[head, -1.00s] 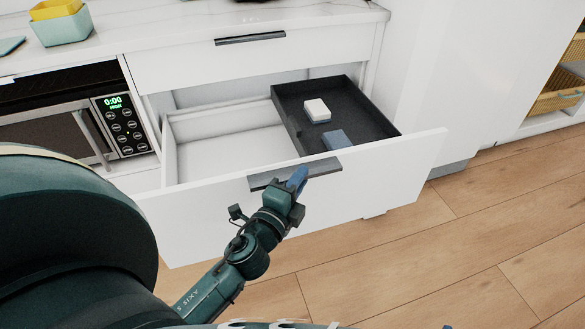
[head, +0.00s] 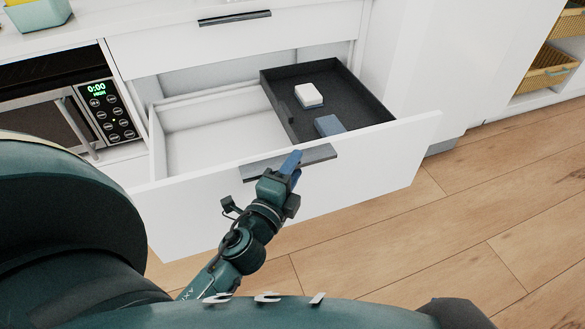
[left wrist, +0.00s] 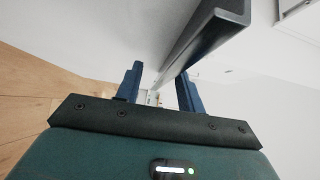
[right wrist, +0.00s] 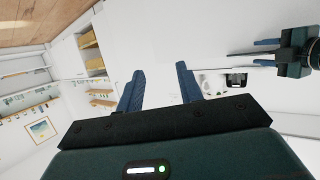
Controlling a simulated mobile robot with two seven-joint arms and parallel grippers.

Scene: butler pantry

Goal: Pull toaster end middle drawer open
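The middle drawer, with a white front (head: 375,155), stands well open below a shut top drawer (head: 290,40). Its dark bar handle (head: 318,154) is on the front's upper edge. My left gripper (head: 290,163) is at the handle. In the left wrist view the two blue fingers (left wrist: 160,88) are apart, with the handle's edge (left wrist: 200,40) reaching between them; a firm grip does not show. My right gripper (right wrist: 160,88) is open and empty in the right wrist view. Its fingers are not seen in the head view.
A black tray (head: 376,106) inside the drawer holds a white-topped block (head: 309,94) and a blue block (head: 329,125). The drawer's left part is empty. A microwave (head: 60,110) sits left of the drawer. Wooden floor (head: 480,200) is clear at right.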

